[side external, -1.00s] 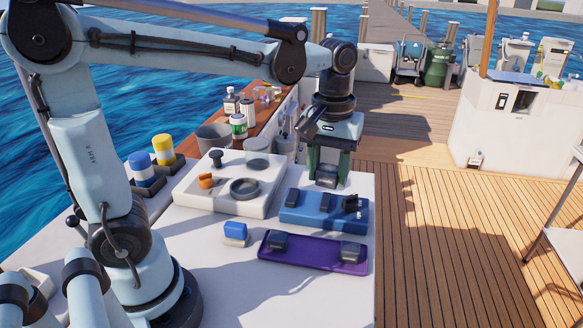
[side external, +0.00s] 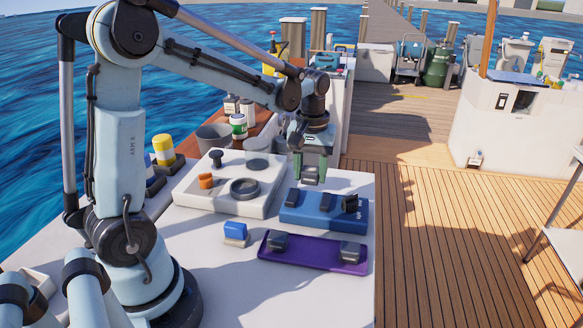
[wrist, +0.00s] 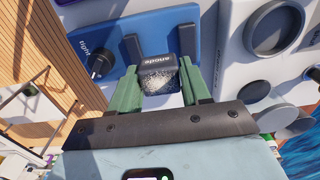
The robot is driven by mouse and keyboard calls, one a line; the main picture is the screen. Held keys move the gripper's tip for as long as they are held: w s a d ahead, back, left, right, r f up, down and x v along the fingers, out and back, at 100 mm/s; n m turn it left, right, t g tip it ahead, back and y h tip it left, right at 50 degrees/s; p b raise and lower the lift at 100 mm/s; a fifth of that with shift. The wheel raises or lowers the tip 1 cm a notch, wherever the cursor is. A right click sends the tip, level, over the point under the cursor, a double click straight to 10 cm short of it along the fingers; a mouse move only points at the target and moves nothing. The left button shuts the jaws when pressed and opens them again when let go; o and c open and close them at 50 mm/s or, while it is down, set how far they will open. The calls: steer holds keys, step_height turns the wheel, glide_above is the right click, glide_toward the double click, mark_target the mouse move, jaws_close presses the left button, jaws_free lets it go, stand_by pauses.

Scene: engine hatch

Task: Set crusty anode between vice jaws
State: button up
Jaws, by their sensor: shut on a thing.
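The anode (wrist: 158,75) is a dark block with a lettered face and a pale, grainy crust, seen in the wrist view. My gripper (wrist: 158,65) is shut on it with two green fingers, one on each side. In the side view my gripper (side external: 311,178) hangs just above the back of the blue base (side external: 325,221), apart from its top. The blue base carries dark upright blocks (side external: 326,201) and a black knob (side external: 350,204); I cannot tell for sure that these are the vice jaws.
A purple tray (side external: 312,262) with two dark blocks lies in front of the blue base. A white panel (side external: 215,202) with a ring and an orange piece stands left. A blue-and-white block (side external: 235,233) sits on the white table (side external: 225,285). Bottles and cups stand behind.

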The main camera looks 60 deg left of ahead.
mark_target(310, 184)
steer(key=shift+f, duration=2)
steer(key=shift+f, duration=0.6)
steer(key=o, duration=1.3)
step_height(310, 184, up, 13)
steer(key=shift+f, duration=0.15)
steer(key=shift+r, duration=0.2)
steer(key=shift+s+d+r, duration=0.1)
steer(key=shift+s+d, duration=0.1)
steer(key=s+d+f+m+t, duration=0.4)
steer(key=s+d+m+t, duration=0.3)
steer(key=s+d+m, duration=0.1)
steer(key=shift+s+m, duration=0.35)
steer(key=shift+m, duration=0.15)
